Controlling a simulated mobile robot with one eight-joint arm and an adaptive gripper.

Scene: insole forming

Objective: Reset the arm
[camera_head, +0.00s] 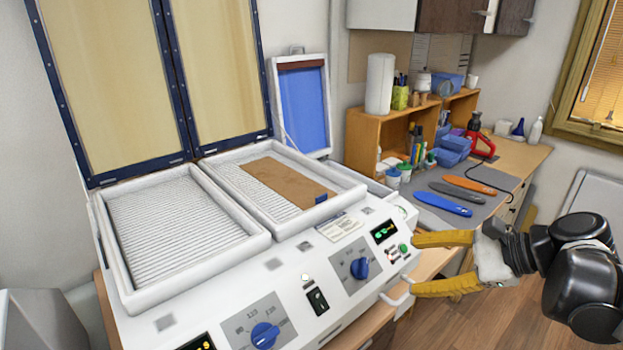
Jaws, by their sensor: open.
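My gripper (442,264) comes in from the right edge on a black arm. Its two yellow fingers are apart and point left, with nothing between them. The fingers are near the right front corner of the white forming machine (210,285), close to its green-lit display and buttons; whether they touch it I cannot tell. The machine has two ribbed trays with open lids behind them. A brown sheet (285,182) with a small blue piece at its near corner lies in the right tray.
Blue, dark and orange insoles (443,204) lie on a grey mat on the workbench (530,157) at the back right. A wooden shelf (362,140) with bottles and boxes stands behind. Free wooden floor (500,325) shows below my gripper. A window is at far right.

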